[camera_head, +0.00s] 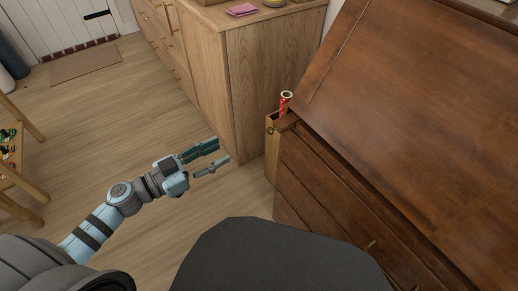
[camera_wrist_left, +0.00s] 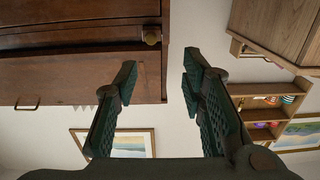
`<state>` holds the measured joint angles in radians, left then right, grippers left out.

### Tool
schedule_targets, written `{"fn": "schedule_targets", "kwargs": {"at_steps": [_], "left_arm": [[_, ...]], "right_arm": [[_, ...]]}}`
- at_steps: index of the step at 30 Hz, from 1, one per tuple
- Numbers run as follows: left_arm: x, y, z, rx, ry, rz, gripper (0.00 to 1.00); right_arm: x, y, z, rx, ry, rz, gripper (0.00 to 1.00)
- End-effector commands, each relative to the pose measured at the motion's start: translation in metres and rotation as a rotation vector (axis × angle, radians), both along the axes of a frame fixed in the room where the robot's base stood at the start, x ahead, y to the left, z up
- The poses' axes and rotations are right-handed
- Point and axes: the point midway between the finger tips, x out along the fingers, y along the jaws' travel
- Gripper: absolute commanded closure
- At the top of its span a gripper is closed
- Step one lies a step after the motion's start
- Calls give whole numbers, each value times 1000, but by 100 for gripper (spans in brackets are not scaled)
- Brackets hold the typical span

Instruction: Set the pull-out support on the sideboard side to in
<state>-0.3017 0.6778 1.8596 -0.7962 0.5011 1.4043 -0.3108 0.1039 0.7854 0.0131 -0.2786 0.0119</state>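The dark brown bureau (camera_head: 325,190) stands at the right in the head view, with a sloping lid and drawers. At its corner near the sideboard (camera_head: 270,90) is a narrow, lighter upright piece with a brass knob (camera_head: 269,130). It appears to be the pull-out support (camera_head: 272,155) and seems to stand out from the front; how far is unclear. A brass knob also shows in the left wrist view (camera_wrist_left: 152,37). My left gripper (camera_head: 222,152) is open and empty, left of the support and apart from it. It also shows open in the wrist view (camera_wrist_left: 160,78). My right gripper is not in view.
A red patterned tube (camera_head: 286,102) stands behind the support, by the gap between bureau and sideboard. A pink item (camera_head: 241,10) lies on the sideboard. A wooden stool-like piece (camera_head: 12,165) is at far left.

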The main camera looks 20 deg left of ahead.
Motion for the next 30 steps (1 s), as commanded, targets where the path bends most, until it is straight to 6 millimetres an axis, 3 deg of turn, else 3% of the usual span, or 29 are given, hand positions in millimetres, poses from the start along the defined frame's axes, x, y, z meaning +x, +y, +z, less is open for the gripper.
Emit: {"fn": "schedule_targets", "kwargs": {"at_steps": [1, 7, 13, 19, 24, 30], "left_arm": [[-7, -4, -11, -4, 5, -13, 63], [-1, -17, 5, -19, 2, -12, 63], [40, -50, 7, -24, 2, -9, 63], [82, -86, 3, -21, 7, -14, 63], [97, -99, 3, -16, 8, -16, 63], [100, -101, 4, -15, 10, -16, 63]], "right_arm": [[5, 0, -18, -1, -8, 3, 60], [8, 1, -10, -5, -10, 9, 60], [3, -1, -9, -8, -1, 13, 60], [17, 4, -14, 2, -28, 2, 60], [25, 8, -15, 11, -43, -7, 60], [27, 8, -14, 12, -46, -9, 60]]}}
